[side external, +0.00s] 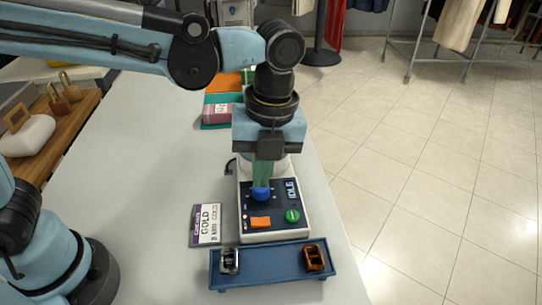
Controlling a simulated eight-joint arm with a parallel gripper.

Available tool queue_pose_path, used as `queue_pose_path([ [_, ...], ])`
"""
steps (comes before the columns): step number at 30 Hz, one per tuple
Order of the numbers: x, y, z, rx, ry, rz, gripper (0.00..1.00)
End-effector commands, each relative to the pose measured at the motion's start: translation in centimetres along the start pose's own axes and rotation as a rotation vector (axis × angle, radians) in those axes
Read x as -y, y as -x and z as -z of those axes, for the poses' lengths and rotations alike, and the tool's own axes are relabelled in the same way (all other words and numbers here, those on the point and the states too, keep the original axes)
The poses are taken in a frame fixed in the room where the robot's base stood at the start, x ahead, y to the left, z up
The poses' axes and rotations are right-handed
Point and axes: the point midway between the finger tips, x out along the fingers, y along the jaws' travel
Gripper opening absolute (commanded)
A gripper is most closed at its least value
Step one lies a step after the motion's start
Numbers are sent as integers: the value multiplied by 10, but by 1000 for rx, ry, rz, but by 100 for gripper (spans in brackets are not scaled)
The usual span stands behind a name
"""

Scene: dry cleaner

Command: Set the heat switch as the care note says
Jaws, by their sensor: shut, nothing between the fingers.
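A dark-topped control box (268,221) stands near the table's front right corner. On it are a blue knob (261,196), an orange rocker (261,222), a round green button (292,215) and a small display (290,187) that seems to read IDLE. Which control is the heat switch, and how it is set, I cannot tell. The white care note (207,225) with a purple edge stands left of the box; it seems to read GOLD, with 8 MIN COLD below. My gripper (262,183) points down right above the blue knob, shut and empty; contact with the knob is unclear.
A blue tray (270,267) in front of the box holds a silver piece (229,261) and a brown piece (314,257). Folded cloths (219,111) lie behind my gripper. The table's left middle is clear.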

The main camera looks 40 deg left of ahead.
Motion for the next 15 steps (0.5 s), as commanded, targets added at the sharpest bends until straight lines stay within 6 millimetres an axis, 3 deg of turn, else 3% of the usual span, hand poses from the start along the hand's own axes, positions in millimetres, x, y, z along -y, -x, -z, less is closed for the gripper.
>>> queue_pose_path([
  [15,0,-76,0,0,0,0,0],
])
